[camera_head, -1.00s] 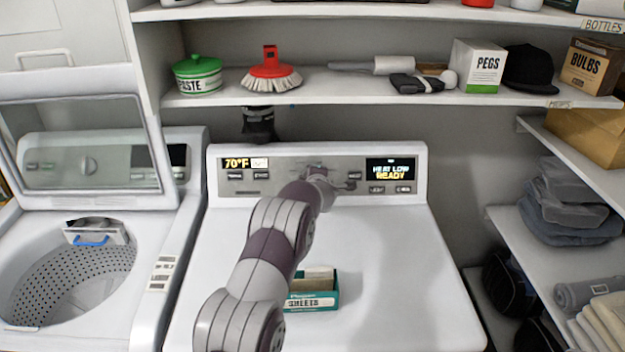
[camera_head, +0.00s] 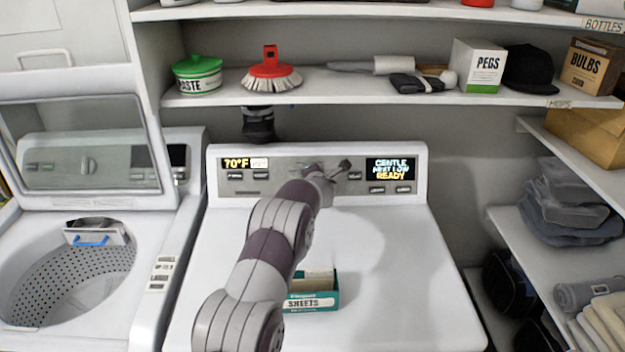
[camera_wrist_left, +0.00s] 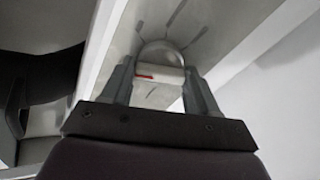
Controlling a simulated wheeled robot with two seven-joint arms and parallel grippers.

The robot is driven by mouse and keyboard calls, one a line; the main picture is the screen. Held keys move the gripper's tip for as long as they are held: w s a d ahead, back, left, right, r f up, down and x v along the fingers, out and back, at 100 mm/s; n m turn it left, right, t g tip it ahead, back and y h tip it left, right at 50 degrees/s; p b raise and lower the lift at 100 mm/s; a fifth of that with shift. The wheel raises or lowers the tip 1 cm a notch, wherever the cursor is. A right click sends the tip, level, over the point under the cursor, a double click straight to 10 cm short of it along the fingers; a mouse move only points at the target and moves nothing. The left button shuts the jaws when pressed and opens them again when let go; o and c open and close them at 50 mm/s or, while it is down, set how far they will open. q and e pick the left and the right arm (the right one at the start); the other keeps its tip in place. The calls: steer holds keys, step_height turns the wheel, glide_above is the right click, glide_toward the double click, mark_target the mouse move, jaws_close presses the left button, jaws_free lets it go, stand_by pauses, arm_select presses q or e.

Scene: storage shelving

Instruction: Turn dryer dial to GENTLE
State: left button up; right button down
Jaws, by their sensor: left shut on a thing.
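The white dryer (camera_head: 400,255) has a grey control panel along its back. Its dial is hidden behind my arm in the head view. In the left wrist view, the round metallic dial (camera_wrist_left: 163,55) has a red mark on its grip. My left gripper (camera_wrist_left: 160,80) is shut on the dial, with one finger on each side; in the head view my left gripper (camera_head: 334,171) is at the panel's middle and turned. The left display (camera_head: 238,163) reads 70°F. My right gripper is not in view.
A SHEETS box (camera_head: 313,300) sits on the dryer top beside my left arm. An open top-loading washer (camera_head: 125,315) stands at the left. A shelf (camera_head: 350,97) with several items runs above the panel. The dryer top's right side is clear.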

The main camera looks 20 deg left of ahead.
arm_select(q)
steer(key=shift+s+f, duration=0.1)
steer(key=shift+f, duration=0.15)
steer(key=o, duration=1)
steer(key=shift+r, duration=0.2)
steer(key=shift+s+d+r+b, duration=0.15)
steer(key=shift+s+d+b, duration=0.15)
steer(key=shift+s+b, duration=0.15)
steer(key=b+v, duration=0.3)
steer(key=v, duration=0.8)
steer(key=shift+s+d+r, duration=0.2)
steer(key=shift+s, duration=0.05)
